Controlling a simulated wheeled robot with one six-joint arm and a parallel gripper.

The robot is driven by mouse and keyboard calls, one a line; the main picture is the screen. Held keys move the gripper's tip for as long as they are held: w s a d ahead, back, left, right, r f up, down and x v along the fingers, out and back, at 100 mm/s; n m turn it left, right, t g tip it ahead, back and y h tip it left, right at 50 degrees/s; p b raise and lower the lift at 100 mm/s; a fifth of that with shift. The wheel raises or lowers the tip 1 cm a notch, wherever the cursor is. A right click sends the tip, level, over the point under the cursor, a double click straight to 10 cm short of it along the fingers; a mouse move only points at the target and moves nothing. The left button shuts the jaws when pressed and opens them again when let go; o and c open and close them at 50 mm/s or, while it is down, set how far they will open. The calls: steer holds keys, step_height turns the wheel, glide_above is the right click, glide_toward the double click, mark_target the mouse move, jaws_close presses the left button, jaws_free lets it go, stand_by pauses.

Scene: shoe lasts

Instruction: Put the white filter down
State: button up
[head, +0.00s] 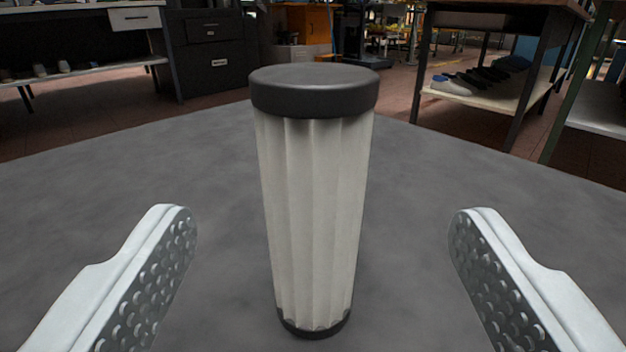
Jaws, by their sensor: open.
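The white filter (315,220) is a pleated off-white cylinder with a black cap on top and a black ring at its base. It stands upright on the grey round-edged surface (90,200), in the middle of the head view. My gripper (321,225) is open, with one white finger to the left of the filter and one to the right. Both fingers have studded grey inner pads. There is a clear gap between each finger and the filter, and neither touches it.
The grey surface around the filter is bare. Beyond its edge stand a dark drawer cabinet (212,60) at the back left and a shelved table (490,95) with shoe lasts at the back right. A reddish tiled floor (400,90) lies between them.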

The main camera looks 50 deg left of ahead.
mark_target(322, 176)
steer(key=x, duration=0.5)
steer(key=shift+w+a, duration=0.15)
steer(key=shift+w, duration=0.05)
steer(key=shift+f+x, duration=0.15)
steer(key=shift+x, duration=1.15)
steer(key=shift+f+x, duration=0.15)
steer(key=shift+x, duration=1.15)
steer(key=shift+s+a, duration=0.1)
steer(key=shift+s, duration=0.05)
steer(key=shift+c, duration=0.3)
steer(key=c, duration=1.3)
